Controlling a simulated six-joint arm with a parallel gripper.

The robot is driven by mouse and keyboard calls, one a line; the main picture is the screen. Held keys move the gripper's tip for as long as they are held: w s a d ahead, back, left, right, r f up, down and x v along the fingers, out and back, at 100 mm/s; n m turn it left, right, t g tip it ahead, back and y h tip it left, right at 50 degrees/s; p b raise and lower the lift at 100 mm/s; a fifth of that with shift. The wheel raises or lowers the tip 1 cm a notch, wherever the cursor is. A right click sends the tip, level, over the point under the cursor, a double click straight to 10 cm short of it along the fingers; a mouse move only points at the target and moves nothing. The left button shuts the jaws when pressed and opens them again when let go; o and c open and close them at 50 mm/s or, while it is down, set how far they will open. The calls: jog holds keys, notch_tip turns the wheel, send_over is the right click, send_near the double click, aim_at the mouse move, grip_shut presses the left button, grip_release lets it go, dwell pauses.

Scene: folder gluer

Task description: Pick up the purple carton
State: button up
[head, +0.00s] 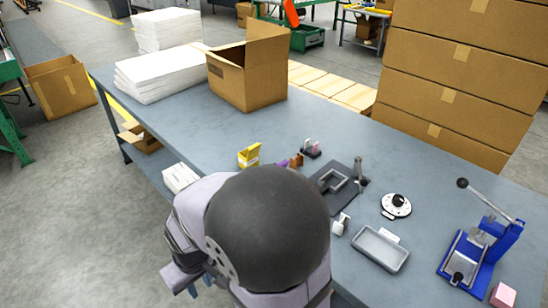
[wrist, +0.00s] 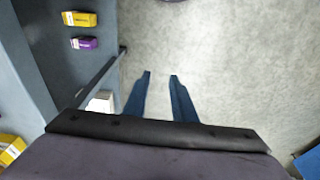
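The purple carton (wrist: 84,43) lies on a blue-grey surface at the upper left of the wrist view, just below a yellow carton (wrist: 79,19). In the head view a small purple thing (head: 282,163) shows on the table, partly hidden behind my arm; I cannot tell whether it is the same carton. My gripper (wrist: 160,84) is open, with its two blue fingers apart and nothing between them. It is over the grey floor, to the right of the purple carton in the wrist view. In the head view my arm hides most of the gripper.
The table (head: 170,125) carries an open cardboard box (head: 250,75), white stacks (head: 160,72), a dark fixture plate (head: 335,185), a round dial (head: 396,205), a grey tray (head: 380,250) and a blue press (head: 480,255). Tall brown boxes (head: 455,80) stand behind.

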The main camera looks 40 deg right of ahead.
jog(key=w+d+r+p, duration=0.8)
jog(key=w+d+r, duration=0.1)
jog(key=w+r, duration=0.25)
jog(key=shift+g, duration=0.9)
jog(key=d, duration=0.8)
jog(key=w+d, duration=0.1)
jog(key=d, duration=1.7)
jog(key=shift+w+d, duration=0.15)
jog(key=shift+d, duration=0.1)
jog(key=shift+w+f+p, duration=0.15)
jog(key=shift+f+p, duration=1.45)
jog(key=shift+f, duration=2.05)
jog(key=shift+c, duration=0.7)
grip_shut()
